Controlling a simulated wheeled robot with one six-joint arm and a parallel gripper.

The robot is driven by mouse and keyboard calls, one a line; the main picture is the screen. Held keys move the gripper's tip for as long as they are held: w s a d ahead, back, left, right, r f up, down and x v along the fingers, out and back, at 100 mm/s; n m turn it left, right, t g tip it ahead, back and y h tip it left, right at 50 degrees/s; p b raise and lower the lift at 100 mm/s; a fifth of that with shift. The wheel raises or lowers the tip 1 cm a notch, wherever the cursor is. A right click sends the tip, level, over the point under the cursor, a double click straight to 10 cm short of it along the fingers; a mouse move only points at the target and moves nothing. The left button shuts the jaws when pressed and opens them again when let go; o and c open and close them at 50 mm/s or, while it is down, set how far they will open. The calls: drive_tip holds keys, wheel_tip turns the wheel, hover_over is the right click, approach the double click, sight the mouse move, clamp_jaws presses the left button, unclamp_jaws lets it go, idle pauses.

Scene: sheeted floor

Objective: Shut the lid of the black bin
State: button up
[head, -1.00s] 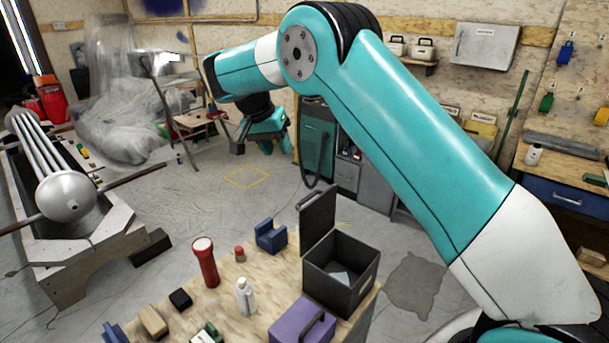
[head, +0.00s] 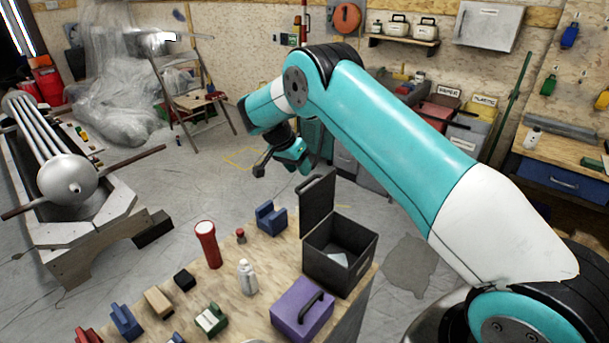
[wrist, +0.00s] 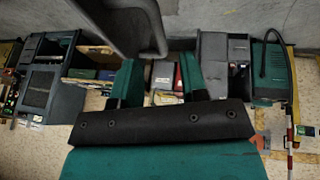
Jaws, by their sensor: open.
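The black bin (head: 328,268) stands at the back right corner of the plywood table in the head view. Its lid (head: 318,203) is open and stands about upright at the bin's far left side, with a handle loop at its top. A pale item lies inside the bin. My gripper (head: 282,168) is open and empty, above and beyond the lid in the head view. In the wrist view, my gripper's two green fingers (wrist: 160,85) are spread apart. A dark grey panel with a handle loop, apparently the lid (wrist: 130,25), shows at the top, just past the fingers.
On the table are a purple case (head: 301,308), a red flashlight (head: 208,244), a white bottle (head: 247,278), a blue block (head: 270,218) and several small blocks. A workbench with a metal cylinder (head: 68,183) stands left. The floor beyond the table is mostly clear.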

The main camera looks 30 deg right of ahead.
sight(312, 200)
drive_tip(key=shift+p+x, duration=0.6)
drive_tip(key=shift+x, duration=1.8)
clamp_jaws()
